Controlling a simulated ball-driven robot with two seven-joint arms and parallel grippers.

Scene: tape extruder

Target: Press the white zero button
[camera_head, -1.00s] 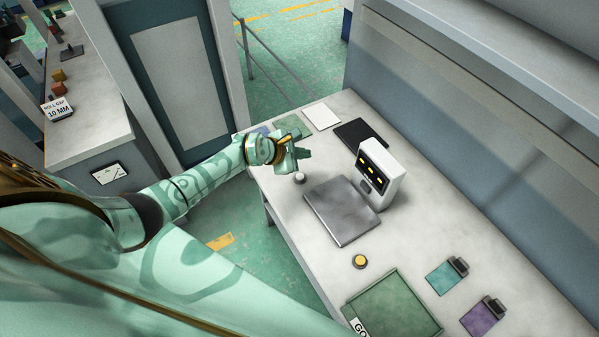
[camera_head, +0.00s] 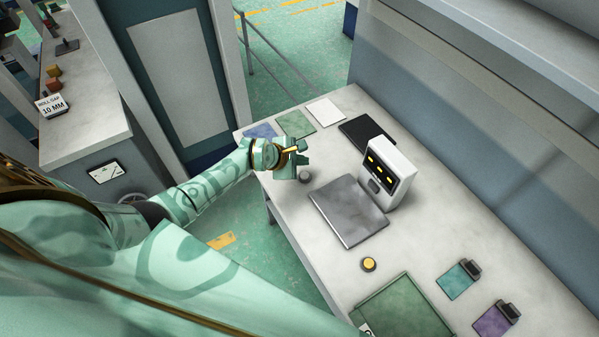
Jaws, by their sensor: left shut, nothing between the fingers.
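The white zero button (camera_head: 305,176) is a small round knob on the pale table, left of the grey scale plate (camera_head: 347,212). It looks greyer and shaded now. My left gripper (camera_head: 295,170) is shut and empty, just above and beside the button in the head view, its fingers partly overlapping the button's upper edge. I cannot tell whether they touch. The white display unit (camera_head: 397,172) with yellow lit marks stands behind the plate. My right gripper is not in view.
A yellow button (camera_head: 368,264) and a green tray (camera_head: 408,310) are at the front. Teal (camera_head: 454,283) and purple (camera_head: 492,321) cards with dark clips lie right. Blue, green, white and black flat sheets lie at the back. Table between plate and yellow button is clear.

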